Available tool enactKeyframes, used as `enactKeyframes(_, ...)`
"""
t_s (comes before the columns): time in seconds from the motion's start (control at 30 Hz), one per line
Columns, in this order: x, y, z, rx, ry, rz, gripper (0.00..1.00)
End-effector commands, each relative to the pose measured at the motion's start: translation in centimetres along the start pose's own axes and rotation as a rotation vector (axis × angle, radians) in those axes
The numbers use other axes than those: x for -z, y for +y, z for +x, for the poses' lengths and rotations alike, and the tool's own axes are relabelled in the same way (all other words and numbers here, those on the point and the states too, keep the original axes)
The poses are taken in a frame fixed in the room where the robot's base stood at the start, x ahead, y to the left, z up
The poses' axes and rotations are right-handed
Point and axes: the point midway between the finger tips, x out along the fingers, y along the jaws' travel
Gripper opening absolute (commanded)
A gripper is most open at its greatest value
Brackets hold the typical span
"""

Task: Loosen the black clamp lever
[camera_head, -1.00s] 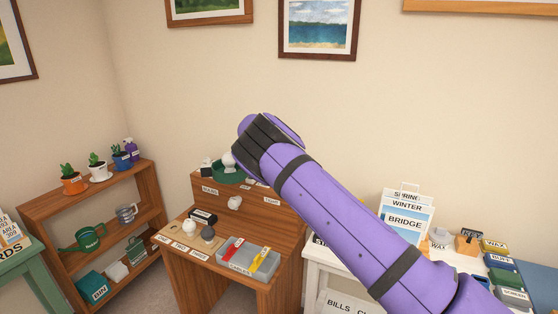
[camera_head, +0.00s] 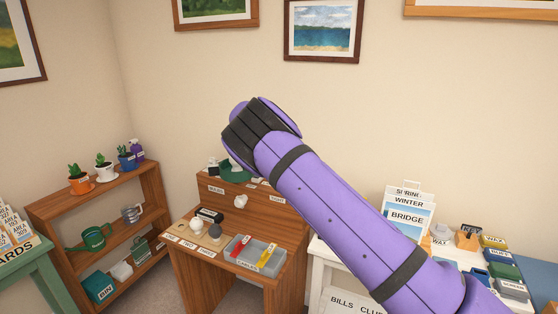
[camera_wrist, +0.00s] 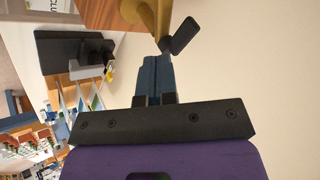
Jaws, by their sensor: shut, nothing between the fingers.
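In the wrist view a black lever (camera_wrist: 183,36), a flat paddle shape, sits at a slant beside a brass-coloured post (camera_wrist: 150,18). Its lower end meets a small dark joint near the post. My gripper (camera_wrist: 155,62) has blue fingers held together, with nothing between them. The fingertips are just below the post and the lever's lower end in the picture; whether they touch is hard to tell. In the head view the gripper and the lever are hidden behind my purple arm.
A wooden desk (camera_head: 188,262) with a raised back holds a grey tray (camera_head: 262,262) and small knobs. A wooden shelf (camera_head: 95,200) with plants stands left. A white table (camera_head: 322,262) with signs and boxes is at right. The wall above is clear apart from framed pictures.

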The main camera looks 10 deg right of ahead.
Motion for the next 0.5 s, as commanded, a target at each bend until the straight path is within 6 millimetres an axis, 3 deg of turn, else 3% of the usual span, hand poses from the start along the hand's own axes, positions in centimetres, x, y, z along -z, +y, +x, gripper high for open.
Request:
enactKeyframes(0.2, -0.5, -0.8, -3.0, 0.002, 0.000, -0.002, 0.00)
enactKeyframes(0.5, -0.7, -1.1, -3.9, 0.001, 0.000, 0.000, 0.00)
